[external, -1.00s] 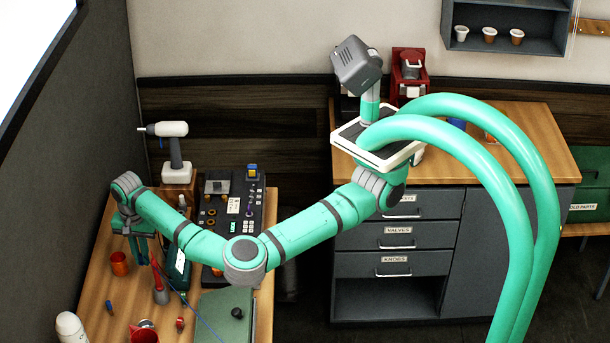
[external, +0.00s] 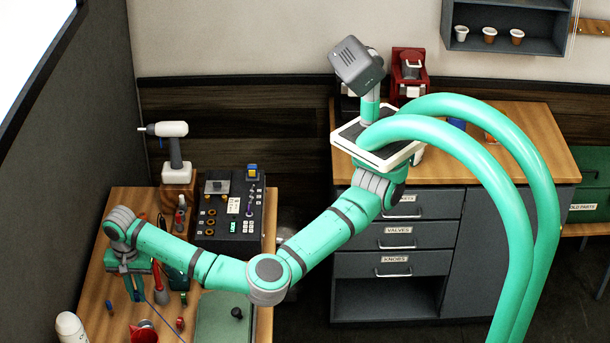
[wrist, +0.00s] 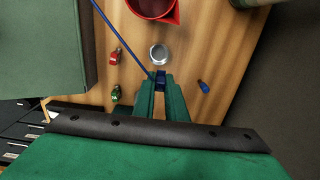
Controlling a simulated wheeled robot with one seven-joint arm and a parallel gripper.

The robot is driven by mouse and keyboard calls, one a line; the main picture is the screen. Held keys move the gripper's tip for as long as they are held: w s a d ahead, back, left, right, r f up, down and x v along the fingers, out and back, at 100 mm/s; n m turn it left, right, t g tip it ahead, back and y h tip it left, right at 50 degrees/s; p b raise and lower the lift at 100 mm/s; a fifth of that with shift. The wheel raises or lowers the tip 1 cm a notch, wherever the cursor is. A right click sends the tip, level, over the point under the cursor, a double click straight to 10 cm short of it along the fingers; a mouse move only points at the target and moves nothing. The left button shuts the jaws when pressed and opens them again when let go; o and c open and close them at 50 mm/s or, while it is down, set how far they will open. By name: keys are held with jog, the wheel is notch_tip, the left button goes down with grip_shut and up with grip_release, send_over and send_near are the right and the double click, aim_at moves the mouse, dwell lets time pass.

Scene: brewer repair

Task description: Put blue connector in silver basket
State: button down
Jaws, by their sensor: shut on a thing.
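My gripper (wrist: 160,90) has its green fingers shut on a small blue connector (wrist: 161,76), which shows between the fingertips in the wrist view. A thin blue cable (wrist: 128,46) runs up and left from there. The silver basket (wrist: 159,53) is a small round metal cup, just beyond the fingertips in the wrist view. The connector appears just short of its rim in the picture; I cannot tell its height. In the external view my gripper (external: 134,288) points down over the left workbench, and I cannot make out the basket clearly.
A red container (wrist: 153,7) lies beyond the basket. A red piece (wrist: 115,57), a green piece (wrist: 117,95) and another blue piece (wrist: 203,87) lie around it. A control box (external: 233,215) and drill (external: 175,150) stand behind; a white object (external: 71,327) is front left.

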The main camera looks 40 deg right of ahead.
jog(key=shift+s+a+f, duration=0.1)
jog(key=shift+s+a, duration=0.15)
jog(key=shift+s, duration=0.2)
jog(key=shift+s+a+f, duration=0.1)
jog(key=shift+s+a, duration=0.15)
jog(key=shift+s, duration=0.2)
send_over(140, 335)
jog(key=shift+s+a+f, duration=0.1)
jog(key=shift+s+f, duration=0.1)
jog(key=shift+f, duration=1.8)
jog(key=shift+s+a+f, duration=0.1)
jog(key=shift+s+f, duration=0.1)
jog(key=shift+f, duration=1.75)
jog(key=c, duration=1.7)
grip_release()
